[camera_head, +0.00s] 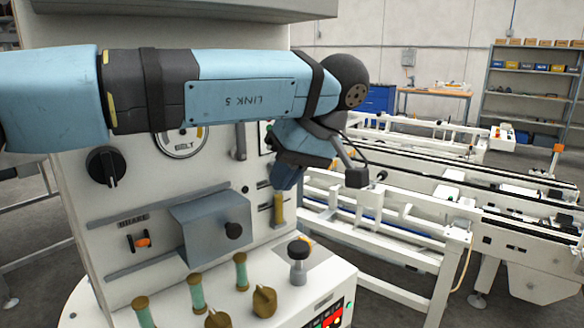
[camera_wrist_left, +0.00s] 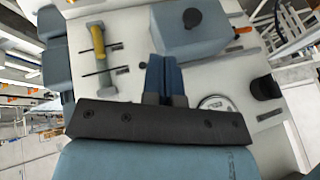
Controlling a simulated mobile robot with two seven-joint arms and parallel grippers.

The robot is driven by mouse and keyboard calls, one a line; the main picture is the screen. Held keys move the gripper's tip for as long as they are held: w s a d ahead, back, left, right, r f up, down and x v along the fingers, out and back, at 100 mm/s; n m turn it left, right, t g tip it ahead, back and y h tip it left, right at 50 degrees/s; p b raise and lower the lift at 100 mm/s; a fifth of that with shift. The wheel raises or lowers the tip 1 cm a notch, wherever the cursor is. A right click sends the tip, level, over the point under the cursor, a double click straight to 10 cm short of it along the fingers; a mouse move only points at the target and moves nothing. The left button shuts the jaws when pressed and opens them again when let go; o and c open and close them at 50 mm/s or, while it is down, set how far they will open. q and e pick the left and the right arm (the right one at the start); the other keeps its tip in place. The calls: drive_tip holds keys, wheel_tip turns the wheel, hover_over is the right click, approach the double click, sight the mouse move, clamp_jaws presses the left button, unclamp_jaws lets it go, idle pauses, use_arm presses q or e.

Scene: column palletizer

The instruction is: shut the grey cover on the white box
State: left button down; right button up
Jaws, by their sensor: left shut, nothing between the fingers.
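The grey cover (camera_head: 212,232) is a boxy hood with a black knob (camera_head: 233,230), on the front panel of the white box (camera_head: 85,190). It sits between two horizontal rails, to the right of an orange switch (camera_head: 143,242) marked BRAKE, which is uncovered. The cover also shows at the top of the left wrist view (camera_wrist_left: 178,38). My left gripper (camera_head: 284,184) is shut and empty, pointing down in front of the panel, right of and above the cover. Its blue fingers show in the left wrist view (camera_wrist_left: 166,62), apparently apart from the cover. My right gripper is out of view.
A yellow handle (camera_head: 279,209) is just below my left gripper. A black knob (camera_head: 105,167) and a dial (camera_head: 183,143) are above the cover. Green-and-brass levers (camera_head: 241,270) and a black-topped knob (camera_head: 298,258) stand on the ledge below. White conveyors (camera_head: 400,225) lie right.

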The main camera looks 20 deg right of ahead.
sight(250, 212)
use_arm(q)
drive_tip(key=a+f+b, duration=0.1)
drive_tip(key=a+f, duration=0.4)
drive_tip(key=shift+w+a+f, duration=0.15)
drive_tip(key=shift+w+f, duration=0.25)
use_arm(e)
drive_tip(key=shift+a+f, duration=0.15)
use_arm(q)
drive_tip(key=shift+a, duration=0.1)
